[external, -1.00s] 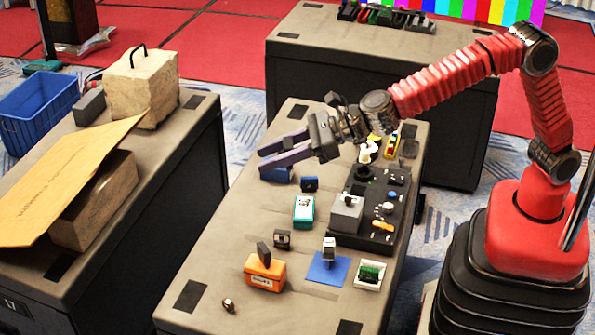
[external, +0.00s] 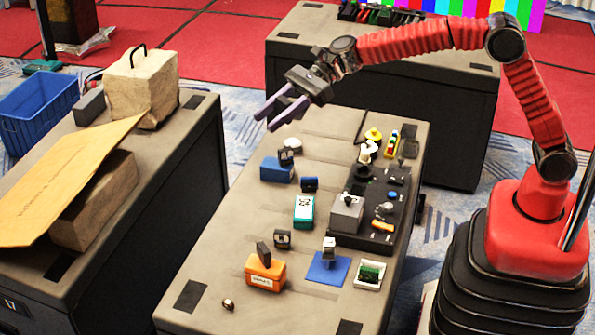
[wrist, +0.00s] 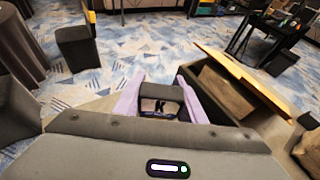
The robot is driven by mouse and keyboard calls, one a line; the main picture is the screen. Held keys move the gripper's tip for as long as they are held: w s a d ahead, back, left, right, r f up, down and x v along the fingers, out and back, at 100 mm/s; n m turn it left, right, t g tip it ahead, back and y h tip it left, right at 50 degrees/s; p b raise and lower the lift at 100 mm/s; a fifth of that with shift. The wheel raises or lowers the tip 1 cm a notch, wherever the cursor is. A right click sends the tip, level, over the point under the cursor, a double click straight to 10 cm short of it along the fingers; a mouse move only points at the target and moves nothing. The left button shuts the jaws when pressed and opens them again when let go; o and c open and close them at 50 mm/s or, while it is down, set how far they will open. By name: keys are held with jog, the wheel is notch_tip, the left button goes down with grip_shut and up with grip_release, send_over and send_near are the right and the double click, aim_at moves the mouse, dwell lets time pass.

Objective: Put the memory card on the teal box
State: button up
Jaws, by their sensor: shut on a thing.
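The teal box (external: 303,211) stands near the middle of the table, with a black-and-white label on its top. My gripper (external: 274,114) is in the air above the far left end of the table, well apart from the teal box. In the wrist view its purple fingers (wrist: 158,98) are shut on a dark, block-like thing with a pale mark on its face, which I take for the memory card (wrist: 161,93).
A blue box (external: 277,169) with small things on it stands beyond the teal box. A black console (external: 375,208) is on its right. An orange box (external: 264,272) and a blue mat (external: 328,270) lie nearer. A small dark blue thing (external: 310,184) stands just behind the teal box.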

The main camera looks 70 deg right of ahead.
jog(key=s+d+n+g+y, duration=0.2)
jog(key=s+d+g, duration=0.1)
jog(key=d, duration=0.7)
send_over(296, 213)
notch_tip(296, 213, down, 26)
jog(key=r, duration=0.1)
jog(key=shift+f, duration=0.5)
jog(key=shift+f, duration=3.1)
jog(key=shift+f, duration=1.9)
jog(key=shift+f, duration=0.1)
